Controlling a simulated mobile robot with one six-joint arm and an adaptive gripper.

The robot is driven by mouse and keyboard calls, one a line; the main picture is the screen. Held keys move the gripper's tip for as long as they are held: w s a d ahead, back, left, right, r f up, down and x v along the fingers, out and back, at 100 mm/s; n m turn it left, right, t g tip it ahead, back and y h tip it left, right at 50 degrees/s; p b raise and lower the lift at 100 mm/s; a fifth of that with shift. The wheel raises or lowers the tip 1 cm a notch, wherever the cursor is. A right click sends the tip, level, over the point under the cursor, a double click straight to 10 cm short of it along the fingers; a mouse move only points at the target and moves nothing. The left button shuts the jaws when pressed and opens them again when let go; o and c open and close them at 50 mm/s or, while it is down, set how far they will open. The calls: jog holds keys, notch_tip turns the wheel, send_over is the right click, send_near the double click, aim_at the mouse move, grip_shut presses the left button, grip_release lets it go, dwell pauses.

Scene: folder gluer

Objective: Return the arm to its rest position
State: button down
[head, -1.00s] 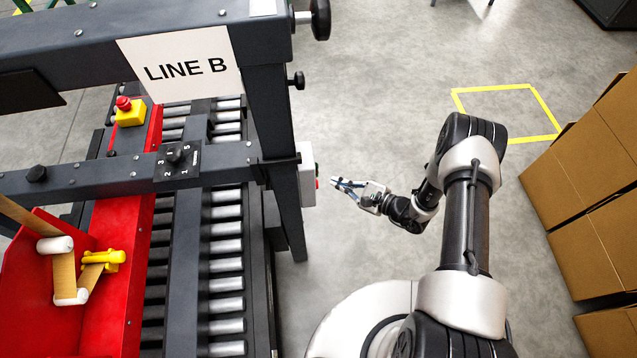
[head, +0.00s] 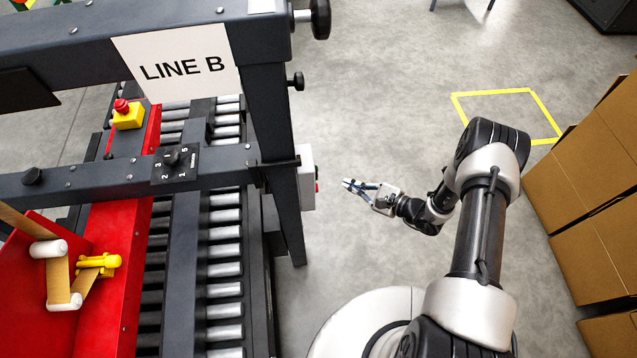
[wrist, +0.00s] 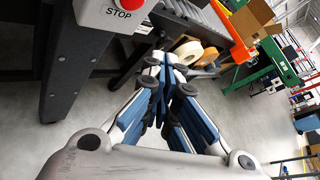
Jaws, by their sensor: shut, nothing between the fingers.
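My gripper (head: 350,186) is at the end of my arm, in free air to the right of the LINE B machine's dark upright post. In the wrist view my gripper (wrist: 166,62) has its blue-padded fingers together at the tips, with nothing held. In the head view it points left, towards the small grey control box on the post, and a gap of floor shows between them. My arm is bent, with its elbow at the right.
The LINE B machine (head: 265,130) with its roller conveyor fills the left. A STOP button box (wrist: 115,14) shows at the wrist view's top left. Stacked cardboard boxes (head: 580,165) stand at the right. Floor with a yellow taped square (head: 538,98) is clear between.

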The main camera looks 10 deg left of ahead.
jog(key=s+a+r+n+g+h, duration=0.15)
jog(key=r+n, duration=0.25)
jog(key=r, duration=0.5)
jog(key=s+r+n+g, duration=0.3)
jog(key=r, duration=0.7)
jog(key=s+a+r+n+g+h, duration=0.1)
jog(key=s+r+n+g, duration=0.2)
jog(key=r, duration=0.6)
jog(key=s+d+r+n+t+h, duration=0.2)
jog(key=s+d+r+n+h, duration=0.2)
jog(key=s+r, duration=0.4)
jog(key=s+d+r+n+t+h, duration=0.3)
jog(key=s+d+r+h, duration=0.3)
jog(key=s+d, duration=0.3)
jog(key=shift+s+d+r+n, duration=0.3)
jog(key=shift+s+r+n, duration=0.2)
jog(key=shift+s+r, duration=0.35)
jog(key=shift+t+h, duration=0.25)
